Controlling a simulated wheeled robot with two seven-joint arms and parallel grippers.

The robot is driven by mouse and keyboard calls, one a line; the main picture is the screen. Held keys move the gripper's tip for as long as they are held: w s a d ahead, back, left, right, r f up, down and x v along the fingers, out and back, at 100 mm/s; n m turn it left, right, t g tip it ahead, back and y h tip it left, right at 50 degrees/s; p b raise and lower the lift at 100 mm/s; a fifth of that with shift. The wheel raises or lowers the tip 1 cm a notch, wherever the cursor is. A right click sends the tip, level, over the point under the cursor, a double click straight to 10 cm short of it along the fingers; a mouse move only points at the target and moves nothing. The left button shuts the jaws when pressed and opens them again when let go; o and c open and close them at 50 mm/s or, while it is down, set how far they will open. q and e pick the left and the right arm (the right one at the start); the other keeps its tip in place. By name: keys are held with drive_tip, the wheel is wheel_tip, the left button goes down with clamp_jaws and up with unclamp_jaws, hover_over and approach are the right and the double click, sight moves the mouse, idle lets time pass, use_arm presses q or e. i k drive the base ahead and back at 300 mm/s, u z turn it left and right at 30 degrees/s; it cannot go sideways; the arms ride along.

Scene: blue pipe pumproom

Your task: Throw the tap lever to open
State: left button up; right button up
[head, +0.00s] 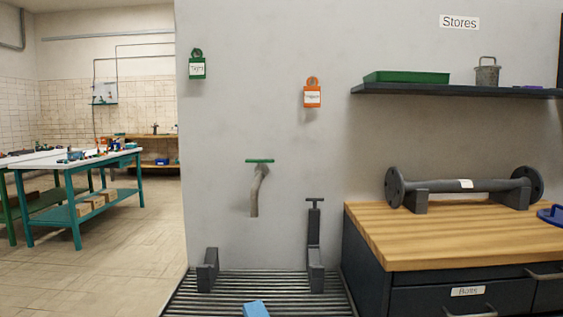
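The tap (257,193) sticks out of the grey wall in the middle of the head view, its spout pointing down. Its green lever (260,161) lies level across the top of the tap, pointing left and right in the picture. Nothing touches the lever. Neither of my grippers shows in the head view.
A floor grating (265,285) with dark upright stands (315,250) lies below the tap. A wooden-topped cabinet (450,232) bearing a flanged pipe (465,185) stands right, under a shelf (450,90). Green and orange tags (312,95) hang above. Open floor (115,260) lies left.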

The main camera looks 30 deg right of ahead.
sight(259, 161)
drive_tip(key=z, duration=0.9)
drive_tip(key=i, duration=0.75)
drive_tip(key=u, duration=0.75)
